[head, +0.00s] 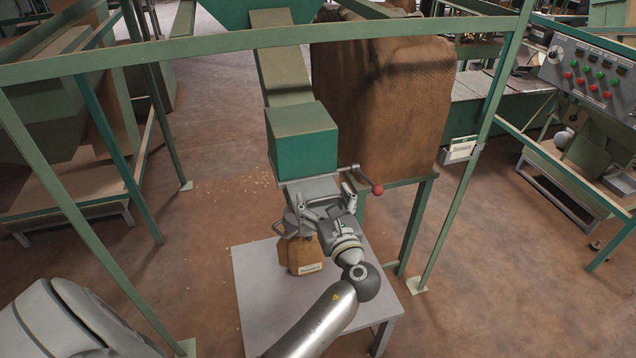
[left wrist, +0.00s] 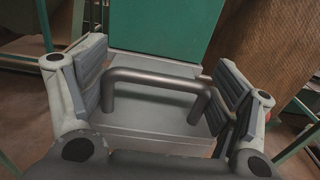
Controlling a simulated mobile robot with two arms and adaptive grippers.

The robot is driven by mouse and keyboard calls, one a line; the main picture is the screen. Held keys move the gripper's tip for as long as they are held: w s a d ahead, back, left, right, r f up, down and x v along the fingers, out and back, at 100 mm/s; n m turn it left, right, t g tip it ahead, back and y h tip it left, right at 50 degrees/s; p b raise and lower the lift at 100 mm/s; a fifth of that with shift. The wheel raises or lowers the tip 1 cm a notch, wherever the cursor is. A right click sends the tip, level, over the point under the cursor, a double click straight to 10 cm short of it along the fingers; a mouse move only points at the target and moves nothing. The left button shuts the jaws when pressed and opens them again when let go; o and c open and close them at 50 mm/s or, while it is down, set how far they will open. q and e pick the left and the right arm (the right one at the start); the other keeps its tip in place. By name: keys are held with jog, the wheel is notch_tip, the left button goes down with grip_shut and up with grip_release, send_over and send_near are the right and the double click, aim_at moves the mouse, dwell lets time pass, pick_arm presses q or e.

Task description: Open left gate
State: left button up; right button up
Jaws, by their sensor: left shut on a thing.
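The gate's grey metal housing (head: 305,187) sits under the green hopper chute (head: 302,140) in the head view. In the left wrist view a bent metal bar handle (left wrist: 155,79) stands out from the grey housing (left wrist: 150,118), below the green chute (left wrist: 165,30). My left gripper (head: 318,208) is at the front of the housing. In the left wrist view its two padded fingers (left wrist: 165,85) are at the two ends of the handle, shut on it. My arm and gripper hide part of the housing in the head view. My right gripper is not in view.
A small brown bag (head: 300,256) stands on a grey table (head: 262,300) below the chute. A lever with a red knob (head: 377,189) is right of my gripper. A large burlap sack (head: 385,105) stands behind. Green frame posts (head: 470,190) surround the area.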

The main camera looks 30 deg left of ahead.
pick_arm(q)
jog(key=o, duration=1.2)
jog(key=shift+w+d, duration=0.1)
jog(key=shift+c, duration=0.2)
jog(key=v, duration=1.2)
